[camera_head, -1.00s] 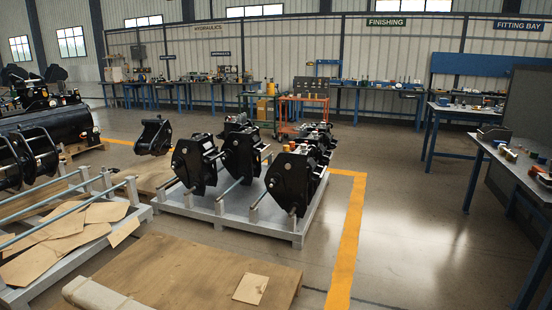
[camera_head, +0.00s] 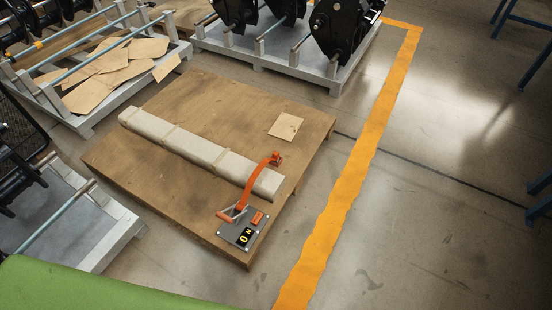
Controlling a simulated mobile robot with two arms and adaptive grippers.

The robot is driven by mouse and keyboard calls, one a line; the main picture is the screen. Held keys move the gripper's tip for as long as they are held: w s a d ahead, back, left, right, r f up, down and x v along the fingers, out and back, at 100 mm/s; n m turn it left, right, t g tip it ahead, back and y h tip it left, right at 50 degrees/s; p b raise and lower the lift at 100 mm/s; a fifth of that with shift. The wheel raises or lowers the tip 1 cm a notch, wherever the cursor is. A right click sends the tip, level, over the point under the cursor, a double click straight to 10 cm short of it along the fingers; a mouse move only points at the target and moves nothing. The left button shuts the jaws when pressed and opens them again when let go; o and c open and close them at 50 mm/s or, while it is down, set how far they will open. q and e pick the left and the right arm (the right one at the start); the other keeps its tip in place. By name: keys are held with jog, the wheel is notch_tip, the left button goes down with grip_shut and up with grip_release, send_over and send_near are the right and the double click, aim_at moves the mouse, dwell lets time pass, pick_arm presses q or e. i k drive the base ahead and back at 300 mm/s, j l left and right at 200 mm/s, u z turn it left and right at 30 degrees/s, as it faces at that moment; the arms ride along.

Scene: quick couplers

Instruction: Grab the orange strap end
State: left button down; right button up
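An orange strap (camera_head: 255,182) lies across the near right end of a long pale wrapped beam (camera_head: 190,146) on a low wooden platform (camera_head: 130,168). The strap's far end (camera_head: 276,158) is a small orange-red block just past the beam. The strap's near end meets an orange handle (camera_head: 230,216) beside a dark plate (camera_head: 243,229) with yellow markings and a small orange block. Neither of my grippers is in view.
A cardboard piece (camera_head: 285,126) lies on the platform. A grey rack (camera_head: 270,55) with black couplers stands behind, and a rack with cardboard sheets (camera_head: 115,70) stands at upper left. A green surface (camera_head: 90,287) fills the lower left.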

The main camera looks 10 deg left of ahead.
aim_at(275, 155)
jog(key=u, duration=0.35)
jog(key=i+l+u, duration=0.2)
jog(key=l, duration=0.15)
jog(key=i+l+u, duration=0.2)
jog(key=l, duration=0.15)
jog(key=i+l+u, duration=0.2)
jog(key=l, duration=0.15)
jog(key=l+u, duration=0.2)
jog(key=l, duration=0.2)
jog(key=i, duration=0.05)
